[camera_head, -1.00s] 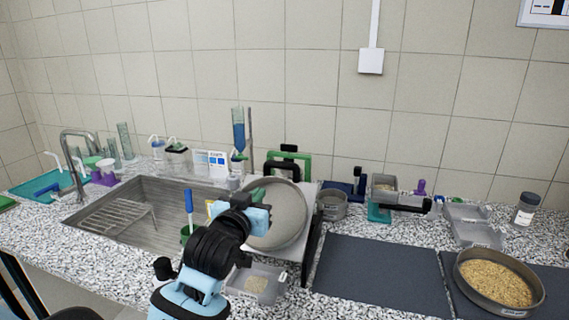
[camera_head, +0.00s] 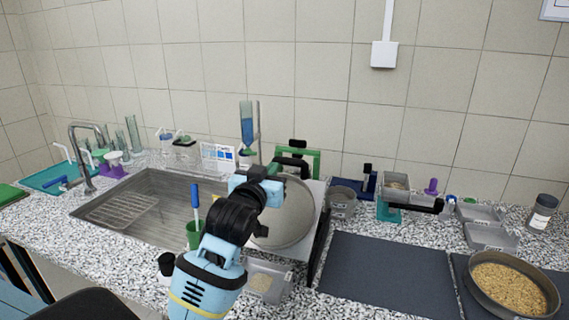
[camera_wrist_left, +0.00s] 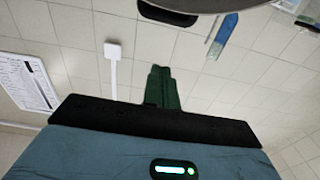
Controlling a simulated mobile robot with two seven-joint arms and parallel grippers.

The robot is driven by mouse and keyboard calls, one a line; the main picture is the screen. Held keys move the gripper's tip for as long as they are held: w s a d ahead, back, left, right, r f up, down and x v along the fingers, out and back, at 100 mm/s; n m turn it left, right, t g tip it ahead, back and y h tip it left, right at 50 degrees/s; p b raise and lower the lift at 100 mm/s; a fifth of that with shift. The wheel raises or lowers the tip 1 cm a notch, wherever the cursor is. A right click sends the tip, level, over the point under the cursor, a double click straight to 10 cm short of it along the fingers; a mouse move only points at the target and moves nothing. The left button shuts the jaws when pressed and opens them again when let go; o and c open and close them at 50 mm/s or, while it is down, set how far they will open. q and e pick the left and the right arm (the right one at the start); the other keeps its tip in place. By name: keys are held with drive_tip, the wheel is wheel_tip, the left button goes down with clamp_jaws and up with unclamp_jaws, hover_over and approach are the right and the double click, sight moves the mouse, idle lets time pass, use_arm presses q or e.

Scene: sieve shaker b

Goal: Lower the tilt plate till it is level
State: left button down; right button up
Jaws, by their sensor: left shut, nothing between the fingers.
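The tilt plate (camera_head: 318,222) is a pale grey plate beside the sink. It is raised and slopes, with a round metal sieve pan (camera_head: 296,222) on it. My left gripper (camera_head: 262,180) is in front of the plate's upper left part and hides part of the pan. Its green fingers (camera_wrist_left: 163,88) are shut together and empty in the left wrist view. I cannot tell whether the gripper touches the plate. My right gripper is not in view.
A green frame with a black handle (camera_head: 298,152) stands behind the plate. The sink (camera_head: 155,190) is to the left, with a green cup (camera_head: 194,234) near it. A clear tray (camera_head: 268,280) is in front. A dark mat (camera_head: 385,270) and a grain-filled sieve (camera_head: 510,290) are right.

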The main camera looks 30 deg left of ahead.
sight(285, 163)
use_arm(q)
drive_tip(key=x, duration=0.3)
drive_tip(key=f+x, duration=0.1)
drive_tip(key=x, duration=0.4)
drive_tip(key=shift+w+a+f, duration=0.15)
drive_tip(key=shift+w+f, duration=0.15)
drive_tip(key=shift+w, duration=0.1)
drive_tip(key=shift+w+a+f, duration=0.15)
drive_tip(key=shift+w+f, duration=0.4)
drive_tip(key=shift+w+f, duration=0.1)
